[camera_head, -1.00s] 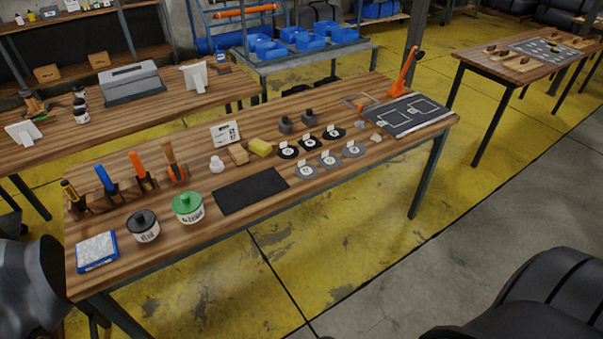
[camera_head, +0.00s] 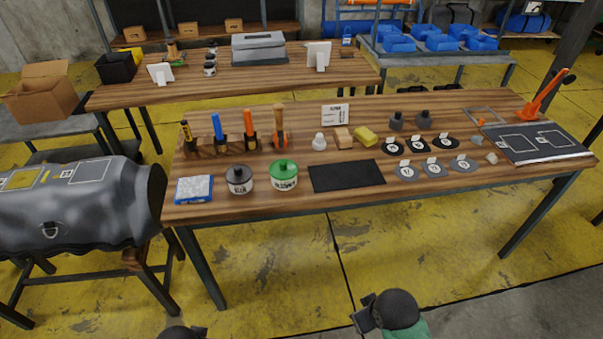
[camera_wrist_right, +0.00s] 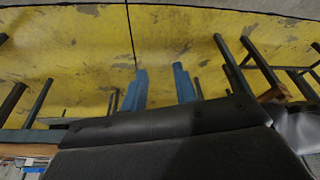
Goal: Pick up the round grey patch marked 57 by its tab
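Three round grey patches with upright pale tabs lie in a front row on the workbench: a left one (camera_head: 405,172), a middle one (camera_head: 432,168) and a right one (camera_head: 461,165). Their numbers are too small to read, so I cannot tell which is 57. Three black round patches (camera_head: 418,144) with tabs lie just behind them. My right gripper (camera_wrist_right: 160,88) shows as two blue fingers standing apart over the yellow floor, open and empty, away from the patches. My left gripper is not in view.
The workbench (camera_head: 335,203) also holds a black mat (camera_head: 346,176), a green-lidded tin (camera_head: 284,176), a dark-lidded tin (camera_head: 239,180), a yellow sponge (camera_head: 366,136) and a dark panel (camera_head: 535,143) at right. A grey boat tube (camera_head: 75,215) stands left. Floor in front is clear.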

